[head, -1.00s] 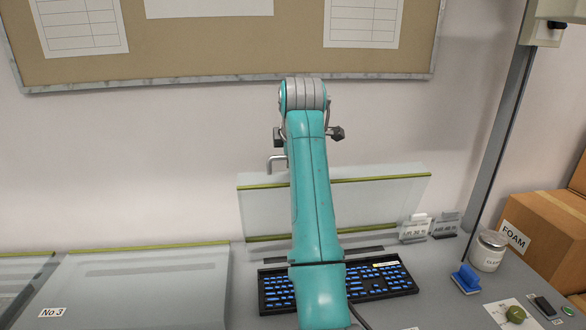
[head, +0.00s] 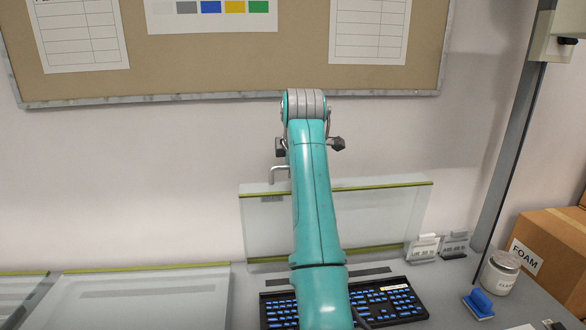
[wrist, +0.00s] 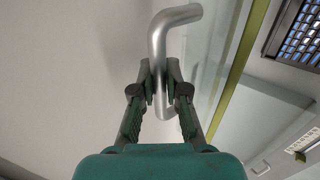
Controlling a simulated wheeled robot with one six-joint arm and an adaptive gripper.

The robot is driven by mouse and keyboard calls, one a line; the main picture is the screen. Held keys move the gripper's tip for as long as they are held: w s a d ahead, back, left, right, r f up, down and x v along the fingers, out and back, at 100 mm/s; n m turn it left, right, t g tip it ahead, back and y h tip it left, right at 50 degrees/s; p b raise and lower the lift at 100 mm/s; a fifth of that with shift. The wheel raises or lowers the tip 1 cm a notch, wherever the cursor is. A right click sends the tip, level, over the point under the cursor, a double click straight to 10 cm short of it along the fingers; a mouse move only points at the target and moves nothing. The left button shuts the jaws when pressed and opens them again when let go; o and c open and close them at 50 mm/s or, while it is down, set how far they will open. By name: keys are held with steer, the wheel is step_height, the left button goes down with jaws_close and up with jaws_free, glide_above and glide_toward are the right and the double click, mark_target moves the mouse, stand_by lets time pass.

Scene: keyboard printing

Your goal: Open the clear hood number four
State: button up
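The clear hood (head: 380,217) with green edge strips stands raised and steep behind the black keyboard (head: 393,301) with blue keys. I see no number on it. Its bent metal handle (head: 279,169) sticks out beside my arm near the top edge. In the wrist view the handle (wrist: 182,17) runs between the fingers of my gripper (wrist: 160,78), which look closed on it from both sides. The hood's green edge (wrist: 240,50) and the keyboard (wrist: 298,35) show to the right there. In the head view my arm hides the gripper and part of the hood.
Another clear hood (head: 145,300) lies lowered to the left. Two small label stands (head: 424,248), a white jar (head: 499,272), a blue stamp-like object (head: 479,303) and a FOAM box (head: 548,250) stand to the right. A board hangs on the wall above.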

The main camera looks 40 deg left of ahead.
steer(key=o, duration=0.4)
steer(key=v, duration=1.2)
steer(key=shift+d, duration=0.1)
